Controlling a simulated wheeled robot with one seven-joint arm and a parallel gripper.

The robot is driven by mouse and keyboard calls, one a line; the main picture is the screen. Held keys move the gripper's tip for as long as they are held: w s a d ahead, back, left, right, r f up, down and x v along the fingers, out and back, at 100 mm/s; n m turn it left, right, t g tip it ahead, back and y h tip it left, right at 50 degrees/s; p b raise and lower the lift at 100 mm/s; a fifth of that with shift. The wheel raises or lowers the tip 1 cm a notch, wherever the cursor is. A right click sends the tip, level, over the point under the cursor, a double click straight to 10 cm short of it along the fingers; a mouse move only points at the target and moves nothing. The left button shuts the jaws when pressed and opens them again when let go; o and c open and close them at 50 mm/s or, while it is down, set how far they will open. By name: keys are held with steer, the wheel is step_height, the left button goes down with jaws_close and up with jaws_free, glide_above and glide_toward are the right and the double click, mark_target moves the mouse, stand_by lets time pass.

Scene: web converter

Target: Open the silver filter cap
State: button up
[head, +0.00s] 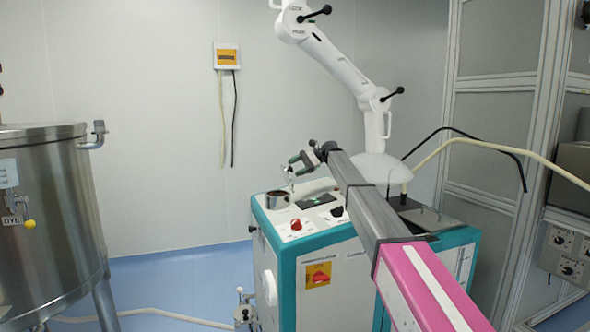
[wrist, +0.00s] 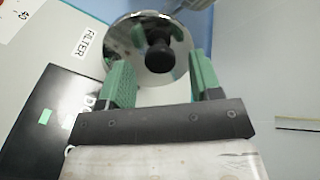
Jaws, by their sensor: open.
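The silver filter cap (wrist: 122,42) is a round, mirror-like lid with a black knob (wrist: 158,52) in its middle, at the top centre of the wrist view. In the head view, a small silver cylinder (head: 278,200) stands on the machine's top left corner and looks like the filter. My gripper (wrist: 159,60) is open, its green fingers to the left and right of the knob with gaps on both sides. In the head view my gripper (head: 299,160) is above and slightly right of the cylinder. I cannot tell its exact height over the cap.
A "FILTER" label (wrist: 84,41) lies left of the cap. The white and teal machine (head: 318,270) has a red knob (head: 296,224) near the cylinder. A steel tank (head: 60,200) stands at left. A white jointed extraction arm (head: 345,70) rises behind my arm.

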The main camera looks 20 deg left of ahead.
steer(key=v, duration=1)
